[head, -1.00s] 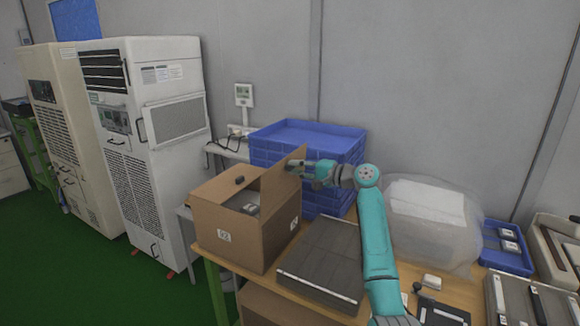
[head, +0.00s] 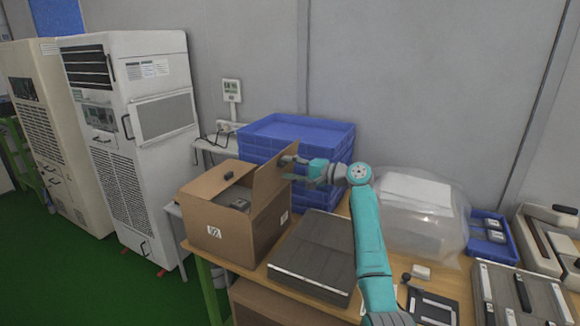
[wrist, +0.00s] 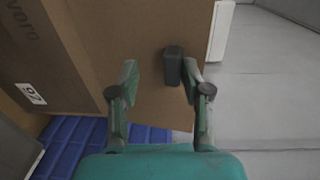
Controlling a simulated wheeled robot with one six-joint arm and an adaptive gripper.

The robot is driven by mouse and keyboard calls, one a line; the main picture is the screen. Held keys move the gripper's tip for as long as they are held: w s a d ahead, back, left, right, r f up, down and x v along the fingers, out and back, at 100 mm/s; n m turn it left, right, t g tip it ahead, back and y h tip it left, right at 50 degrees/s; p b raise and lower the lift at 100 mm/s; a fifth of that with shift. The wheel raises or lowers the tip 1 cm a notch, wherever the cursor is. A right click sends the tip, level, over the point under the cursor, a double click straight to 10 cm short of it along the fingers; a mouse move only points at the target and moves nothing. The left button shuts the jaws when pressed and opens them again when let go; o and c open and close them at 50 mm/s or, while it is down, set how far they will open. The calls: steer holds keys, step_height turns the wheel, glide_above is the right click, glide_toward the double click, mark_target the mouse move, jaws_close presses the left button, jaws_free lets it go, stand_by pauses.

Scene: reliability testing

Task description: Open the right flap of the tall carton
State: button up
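The tall carton (head: 235,234) stands on the table with its top open. Its right flap (head: 272,178) stands raised and roughly upright. A small dark handle (wrist: 173,66) sits on this flap in the wrist view. My gripper (head: 293,169) is at the flap's upper right edge. In the wrist view, my gripper (wrist: 162,84) has its fingers spread, with the handle between them, close to the right finger. I cannot tell whether that finger touches it. A dark handle (head: 229,176) also shows at the carton's left side. Dark contents (head: 238,203) show inside.
Stacked blue crates (head: 290,134) stand right behind the carton. A grey flat case (head: 314,254) lies to its right. A clear bag (head: 425,215) and a small blue tray (head: 492,238) are farther right. A white cabinet (head: 128,140) stands to the left.

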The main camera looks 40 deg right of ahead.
steer(key=shift+r, duration=0.2)
steer(key=f+v, duration=0.1)
steer(key=v, duration=1.1)
steer(key=shift+r, duration=0.4)
